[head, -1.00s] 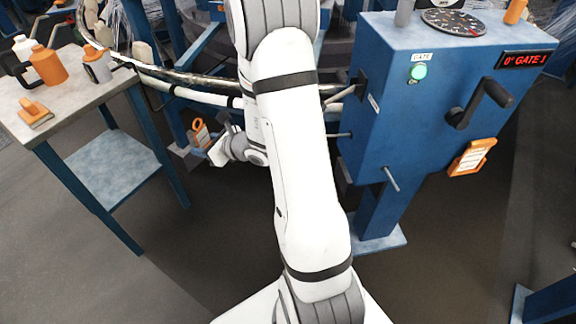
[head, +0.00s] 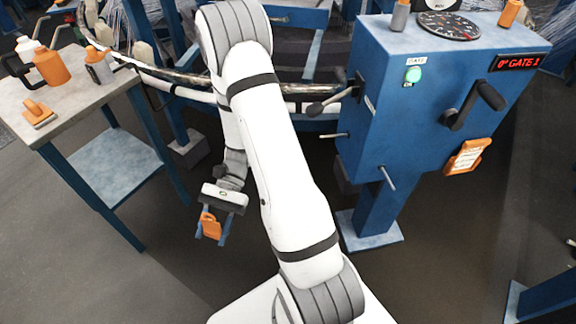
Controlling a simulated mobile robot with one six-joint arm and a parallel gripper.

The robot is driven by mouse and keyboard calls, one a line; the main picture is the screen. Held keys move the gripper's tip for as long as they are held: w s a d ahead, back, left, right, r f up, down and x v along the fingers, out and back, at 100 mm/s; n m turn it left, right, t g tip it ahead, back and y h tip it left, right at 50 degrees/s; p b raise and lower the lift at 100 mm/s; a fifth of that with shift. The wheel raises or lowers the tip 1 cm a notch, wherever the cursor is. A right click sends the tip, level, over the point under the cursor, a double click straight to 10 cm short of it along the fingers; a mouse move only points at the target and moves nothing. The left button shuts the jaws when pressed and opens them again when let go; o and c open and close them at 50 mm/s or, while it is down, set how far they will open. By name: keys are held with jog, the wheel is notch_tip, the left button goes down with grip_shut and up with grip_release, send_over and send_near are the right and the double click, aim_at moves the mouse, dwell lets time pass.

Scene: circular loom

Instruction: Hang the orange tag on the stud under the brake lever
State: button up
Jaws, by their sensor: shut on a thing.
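The orange tag (head: 209,226) is in my gripper (head: 212,227), which is shut on it. It hangs low in the open space between the side table and the blue gate box (head: 420,95). A lever with a dark knob (head: 317,108), which looks like the brake lever, sticks out left from the box's left side. A thin metal stud (head: 334,135) sticks out below it, and no tag shows on it. My gripper is left of this stud and apart from it. A second stud (head: 387,178) sticks out lower on the box's front.
Another orange tag (head: 467,157) is on the box front below the black crank (head: 473,105). The side table (head: 75,105) at left holds bottles and an orange-handled tool. The loom's ring (head: 170,90) runs behind my arm. The floor around my gripper is clear.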

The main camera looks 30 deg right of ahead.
jog(key=s+d+n+g+h+p, duration=0.1)
jog(key=s+d+n+g+h, duration=0.45)
jog(key=d+n+h, duration=0.7)
jog(key=w+d+r+n+t+h+p, duration=0.1)
jog(key=w+d+r+n+t+h, duration=0.1)
jog(key=w+d+n+t+h, duration=0.8)
jog(key=s+d+n+g+b, duration=0.1)
jog(key=s+d+g, duration=0.1)
jog(key=d, duration=0.6)
jog(key=shift+d+n+h, duration=0.35)
jog(key=shift+r, duration=0.15)
jog(key=shift+d, duration=0.2)
jog(key=shift+s+d, duration=0.35)
jog(key=shift+d, duration=0.35)
